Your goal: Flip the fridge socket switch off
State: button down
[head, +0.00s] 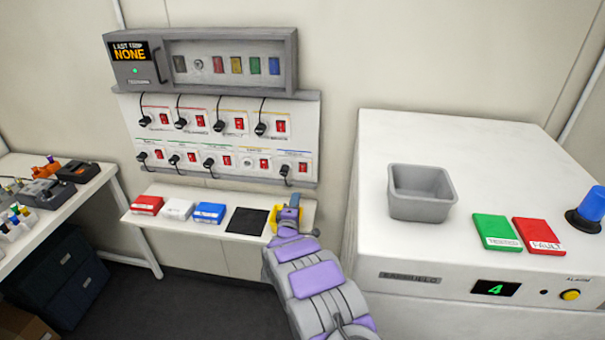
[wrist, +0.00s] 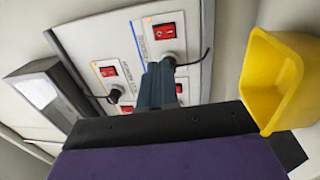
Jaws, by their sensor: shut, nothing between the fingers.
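The white socket panel (head: 222,181) hangs on the wall with two rows of sockets and red rocker switches. The labels are too small to read, so I cannot tell which switch is the fridge's. My gripper (head: 290,207) is below the panel's lower right corner, over the right end of the shelf. In the wrist view my gripper (wrist: 160,75) is shut and empty, pointing towards the panel. One red switch (wrist: 165,32) lies just beyond the fingertips, and another red switch (wrist: 108,72) is to the left. The fingers hide part of the panel.
A yellow container (wrist: 275,80) is close beside my gripper. The narrow shelf (head: 150,219) holds red, white and blue boxes (head: 208,213) and a black mat (head: 246,221). A large white machine (head: 375,140) stands to the right. A grey cabinet (head: 292,60) is above the panel.

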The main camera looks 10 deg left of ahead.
jog(key=b, duration=0.2)
send_near(303, 167)
jog(key=w, duration=0.2)
jog(key=shift+w+d+r+b, duration=0.15)
jog(key=shift+w+b, duration=0.2)
jog(key=shift+w, duration=0.5)
jog(key=shift+w+r+b, duration=0.1)
jog(key=shift+w+b, duration=0.25)
jog(key=shift+w, duration=0.45)
jog(key=shift+w+f, duration=0.1)
jog(key=shift+w, duration=0.35)
jog(key=shift+w+r+b, duration=0.2)
jog(key=shift+w+b, duration=0.15)
jog(key=shift+b, duration=0.1)
jog(key=shift+r, duration=0.1)
